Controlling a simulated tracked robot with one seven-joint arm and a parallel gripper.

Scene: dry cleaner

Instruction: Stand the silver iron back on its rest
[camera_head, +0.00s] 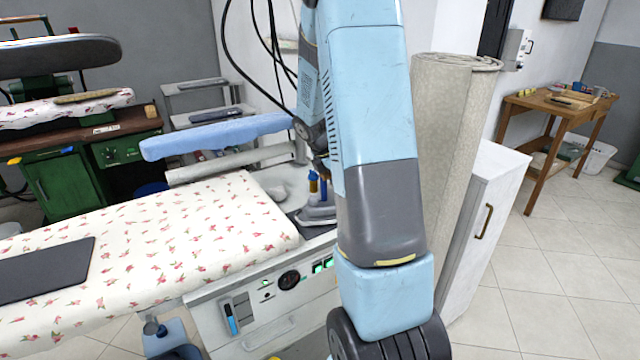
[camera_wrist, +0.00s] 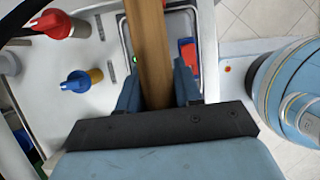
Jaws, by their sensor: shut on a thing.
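My gripper (camera_wrist: 157,82) is shut on a brown wooden handle (camera_wrist: 149,35), with one blue finger on each side of it in the wrist view. The handle appears to be that of the silver iron. In the head view a grey metal shape that looks like the iron (camera_head: 315,215) is at the right end of the ironing table, partly hidden behind my arm. Below the handle in the wrist view is a grey tray-like surface with a raised rim (camera_wrist: 203,20), which may be the rest. I cannot tell whether the iron touches it.
A yellow bottle with a blue cap (camera_wrist: 82,80) and a red-capped one (camera_wrist: 62,24) stand left of my gripper. The floral ironing table (camera_head: 190,230) carries a dark flat board (camera_head: 40,270). A white cabinet (camera_head: 485,220) and a carpet roll (camera_head: 450,150) stand right.

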